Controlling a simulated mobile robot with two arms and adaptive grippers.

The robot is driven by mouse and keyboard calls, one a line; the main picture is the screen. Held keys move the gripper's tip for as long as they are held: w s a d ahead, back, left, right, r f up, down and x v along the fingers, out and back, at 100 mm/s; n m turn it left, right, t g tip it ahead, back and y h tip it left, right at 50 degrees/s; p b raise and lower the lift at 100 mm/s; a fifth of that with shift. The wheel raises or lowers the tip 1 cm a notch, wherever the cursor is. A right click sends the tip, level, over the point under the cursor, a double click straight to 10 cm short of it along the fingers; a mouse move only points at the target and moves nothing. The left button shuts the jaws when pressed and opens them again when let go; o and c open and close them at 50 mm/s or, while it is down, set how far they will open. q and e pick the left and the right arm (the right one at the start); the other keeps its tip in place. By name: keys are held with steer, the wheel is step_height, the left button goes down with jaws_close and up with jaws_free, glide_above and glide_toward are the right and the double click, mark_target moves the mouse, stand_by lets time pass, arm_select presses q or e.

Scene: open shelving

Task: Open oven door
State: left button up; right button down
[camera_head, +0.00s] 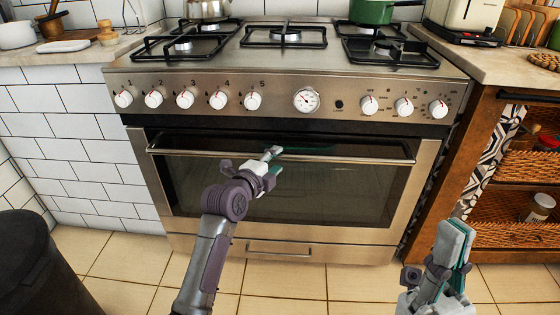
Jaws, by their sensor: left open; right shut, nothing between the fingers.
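The steel oven (140,185) stands ahead under a gas hob. Its door (285,190) has a dark glass window and looks closed. A horizontal bar handle (350,160) runs across the top of the door. My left gripper (274,160) is at the handle, left of its middle, with its fingers apart. I cannot tell whether the bar lies between the fingers, as the gripper covers that part. My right gripper (458,250) is at the lower right, fingers up and together, with nothing in it, well away from the handle.
A knob row (253,101) and a round dial (306,100) sit above the door. A lower drawer (280,250) is under it. A wooden shelf unit with wicker baskets (515,164) stands at right. A dark bin (35,265) stands at lower left. Tiled floor before the oven is clear.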

mark_target(278, 158)
arm_select(q)
steer(key=shift+b+x, duration=0.45)
steer(key=shift+x, duration=1.15)
jaws_close()
